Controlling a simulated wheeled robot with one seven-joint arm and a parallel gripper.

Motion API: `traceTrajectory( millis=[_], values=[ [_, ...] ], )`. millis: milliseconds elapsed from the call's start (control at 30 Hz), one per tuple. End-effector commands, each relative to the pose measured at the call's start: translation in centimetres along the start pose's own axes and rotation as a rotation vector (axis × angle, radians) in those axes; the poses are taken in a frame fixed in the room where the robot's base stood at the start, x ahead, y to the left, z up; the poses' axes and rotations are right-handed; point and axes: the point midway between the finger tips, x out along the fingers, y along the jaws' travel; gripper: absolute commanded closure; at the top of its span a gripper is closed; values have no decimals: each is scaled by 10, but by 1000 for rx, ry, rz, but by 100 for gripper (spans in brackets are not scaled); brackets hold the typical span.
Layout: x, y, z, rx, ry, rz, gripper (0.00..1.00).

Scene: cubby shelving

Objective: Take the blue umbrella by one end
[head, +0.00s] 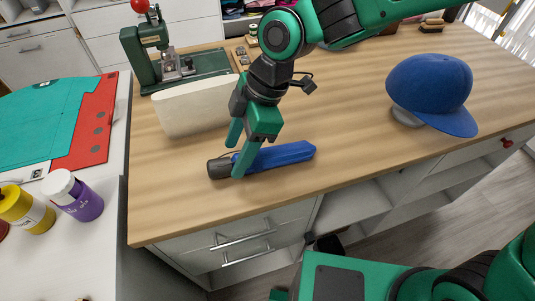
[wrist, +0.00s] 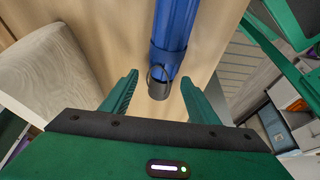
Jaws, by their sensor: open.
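The blue umbrella (head: 285,154) is folded and lies flat on the wooden worktop, its dark handle end to the left and its blue end to the right. My gripper (head: 235,160) is open and points down over the umbrella near its handle end. One finger shows on the near side, hiding a little of the umbrella; the other is behind. In the wrist view the umbrella (wrist: 174,28) runs up from between the fingertips of my gripper (wrist: 159,77), its dark end nearest me. Clear gaps show on both sides of it. I cannot tell whether a finger touches the worktop.
A cream block-like object (head: 192,106) stands close behind the gripper, and a green press (head: 172,65) stands behind that. A blue cap (head: 430,88) sits on a stand at the right. The worktop (head: 350,120) between umbrella and cap is clear. Its front edge is close to the umbrella.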

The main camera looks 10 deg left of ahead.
Motion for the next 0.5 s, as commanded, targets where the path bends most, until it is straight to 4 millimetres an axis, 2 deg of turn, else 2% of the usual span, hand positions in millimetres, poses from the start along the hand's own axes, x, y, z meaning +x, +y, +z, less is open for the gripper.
traceTrajectory(
  millis=[100,200,467,500],
  values=[
    [17,-2,0,0,-1,-3,45],
    [25,-1,0,1,-1,-1,45],
    [28,-1,1,2,-1,1,45],
    [27,-1,1,2,-1,1,50]
  ],
)
